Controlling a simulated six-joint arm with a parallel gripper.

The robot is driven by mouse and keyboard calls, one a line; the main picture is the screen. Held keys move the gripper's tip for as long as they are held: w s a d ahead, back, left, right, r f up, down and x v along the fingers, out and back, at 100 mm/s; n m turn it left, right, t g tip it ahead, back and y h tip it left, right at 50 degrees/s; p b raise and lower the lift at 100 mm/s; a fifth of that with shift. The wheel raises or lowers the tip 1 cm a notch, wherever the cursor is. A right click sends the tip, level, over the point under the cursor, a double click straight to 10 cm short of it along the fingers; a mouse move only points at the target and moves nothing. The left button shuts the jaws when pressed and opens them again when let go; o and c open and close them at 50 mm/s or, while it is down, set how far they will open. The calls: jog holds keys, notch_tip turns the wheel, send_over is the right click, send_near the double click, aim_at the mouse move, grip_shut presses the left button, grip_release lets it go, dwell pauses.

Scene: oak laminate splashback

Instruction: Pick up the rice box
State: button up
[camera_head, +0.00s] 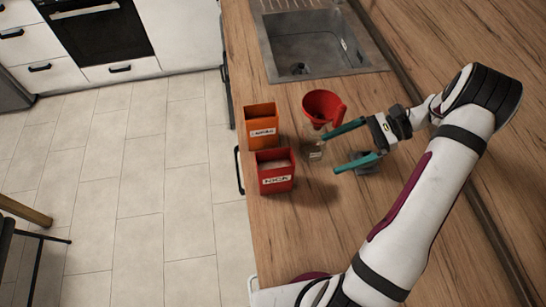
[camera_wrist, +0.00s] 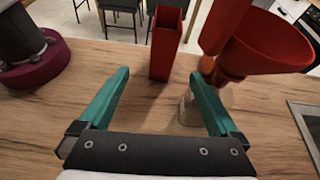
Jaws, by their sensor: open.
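Two open-topped boxes stand upright near the counter's left edge in the head view. One is an orange box (camera_head: 260,114) and the other is a red box (camera_head: 275,183) in front of it. Each has a white label that is too small to read, so I cannot tell which is the rice box. Pale contents show in the red box's mouth. The red box stands ahead in the wrist view (camera_wrist: 158,55), beyond the fingertips. My gripper (camera_head: 331,153) is open, with teal fingers spread and pointing toward the red box. It also shows in the wrist view (camera_wrist: 160,75).
A red funnel (camera_head: 322,103) stands close beside my upper finger. A small clear labelled jar (camera_head: 315,155) stands near the fingertips; it also shows in the wrist view (camera_wrist: 189,108). A sink (camera_head: 318,52) lies at the back. The counter (camera_head: 300,235) is clear toward the front.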

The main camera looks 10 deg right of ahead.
send_near(275, 170)
jog(key=shift+m, duration=0.3)
jog(key=a+f, duration=0.3)
jog(key=w+a+f, duration=0.1)
jog(key=a+f, duration=0.1)
jog(key=f, duration=0.1)
jog(key=w+a+f, duration=0.1)
jog(key=a+f, duration=0.2)
jog(key=shift+w+a+f, duration=0.15)
jog(key=shift+a, duration=0.25)
grip_shut()
